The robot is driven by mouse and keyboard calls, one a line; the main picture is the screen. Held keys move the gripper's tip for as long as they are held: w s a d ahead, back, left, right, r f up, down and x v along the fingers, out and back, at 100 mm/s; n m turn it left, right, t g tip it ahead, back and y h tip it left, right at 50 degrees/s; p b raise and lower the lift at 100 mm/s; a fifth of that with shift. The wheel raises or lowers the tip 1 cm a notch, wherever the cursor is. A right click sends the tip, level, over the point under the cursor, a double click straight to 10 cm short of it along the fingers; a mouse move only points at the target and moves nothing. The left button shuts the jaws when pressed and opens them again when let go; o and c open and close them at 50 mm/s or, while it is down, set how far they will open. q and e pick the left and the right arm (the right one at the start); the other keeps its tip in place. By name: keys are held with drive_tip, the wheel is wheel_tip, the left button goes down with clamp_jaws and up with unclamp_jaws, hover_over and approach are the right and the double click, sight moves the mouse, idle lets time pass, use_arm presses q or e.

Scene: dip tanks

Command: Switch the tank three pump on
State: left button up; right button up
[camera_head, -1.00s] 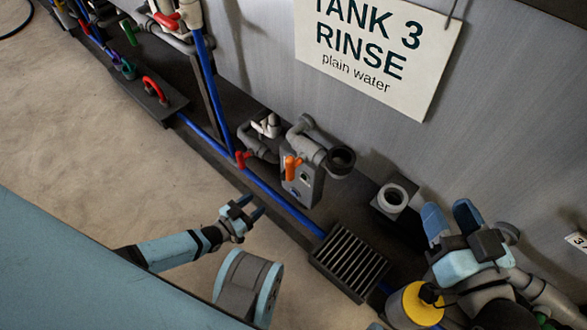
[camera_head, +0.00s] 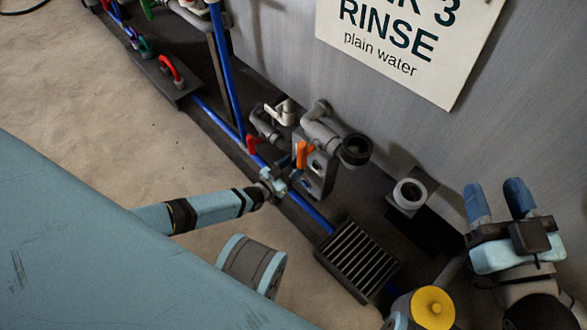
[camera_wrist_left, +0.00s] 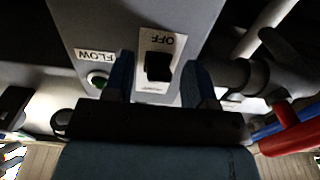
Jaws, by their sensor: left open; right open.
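The grey pump box (camera_head: 318,178) stands below the sign (camera_head: 400,38) that reads "RINSE, plain water". It has an orange handle (camera_head: 301,154). In the left wrist view its face (camera_wrist_left: 115,20) shows a black switch (camera_wrist_left: 158,66) on a pale plate with upside-down lettering reading OFF. My right gripper (camera_head: 497,195) is open and empty at the right.
A red valve handle (camera_head: 253,145) and a blue pipe (camera_head: 228,75) are left of the box. A grey pipe fitting (camera_head: 409,194) stands right of the box. Bare floor (camera_head: 90,120) is open at left.

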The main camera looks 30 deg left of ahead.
use_arm(q)
drive_tip(key=shift+w+d, duration=0.15)
drive_tip(key=shift+w, duration=0.2)
drive_tip(key=shift+c, duration=0.5)
